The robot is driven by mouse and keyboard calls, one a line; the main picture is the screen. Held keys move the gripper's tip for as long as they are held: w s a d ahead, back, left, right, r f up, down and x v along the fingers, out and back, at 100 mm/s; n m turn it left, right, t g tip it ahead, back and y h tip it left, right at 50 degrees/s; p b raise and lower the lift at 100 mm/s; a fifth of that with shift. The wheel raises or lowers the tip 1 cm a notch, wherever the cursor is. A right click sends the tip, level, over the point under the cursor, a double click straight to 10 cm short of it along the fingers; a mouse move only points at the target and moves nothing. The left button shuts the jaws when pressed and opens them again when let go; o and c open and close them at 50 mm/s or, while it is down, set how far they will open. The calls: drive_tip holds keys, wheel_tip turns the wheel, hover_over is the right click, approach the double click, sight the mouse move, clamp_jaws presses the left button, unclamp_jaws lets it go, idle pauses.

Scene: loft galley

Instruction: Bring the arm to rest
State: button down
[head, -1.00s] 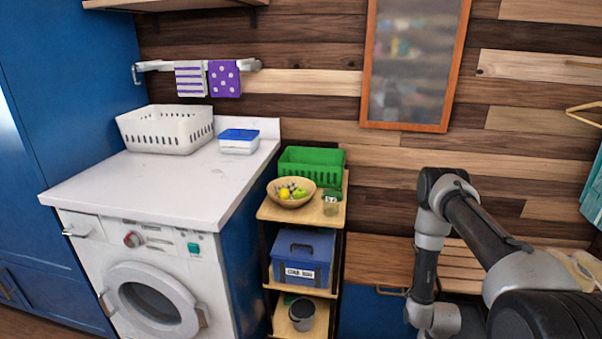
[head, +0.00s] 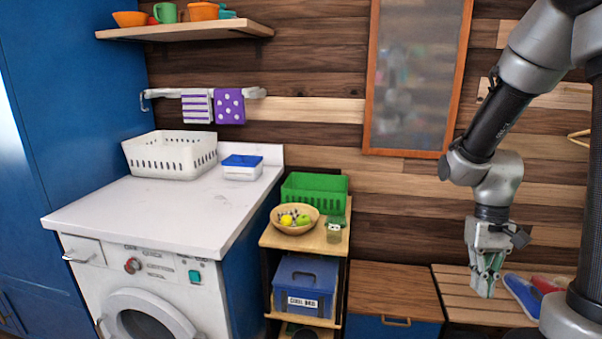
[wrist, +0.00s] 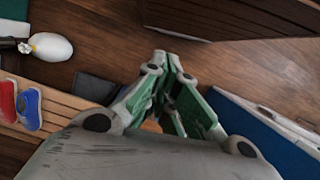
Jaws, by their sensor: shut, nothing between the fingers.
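My gripper (head: 487,279) hangs from my raised arm at the right of the head view, its fingers pointing down. It is shut with nothing between its fingers. In the wrist view its green and grey fingers (wrist: 172,62) come together above the brown wood floor. It is apart from the slatted bench (head: 465,293) behind it and holds nothing.
Blue and red shoes (head: 523,296) rest on the bench, right of my gripper. A shelf stand (head: 333,245) with a fruit bowl (head: 294,219), green basket (head: 314,194) and blue bin (head: 304,285) stands left. The white counter (head: 160,212) is farther left.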

drive_tip(key=s+a+r+t, duration=0.1)
drive_tip(key=s+r+t, duration=0.2)
drive_tip(key=r, duration=0.6)
drive_tip(key=s+r+t, duration=0.4)
drive_tip(key=s+r, duration=0.1)
drive_tip(key=r, duration=0.4)
drive_tip(key=shift+a+n, duration=0.4)
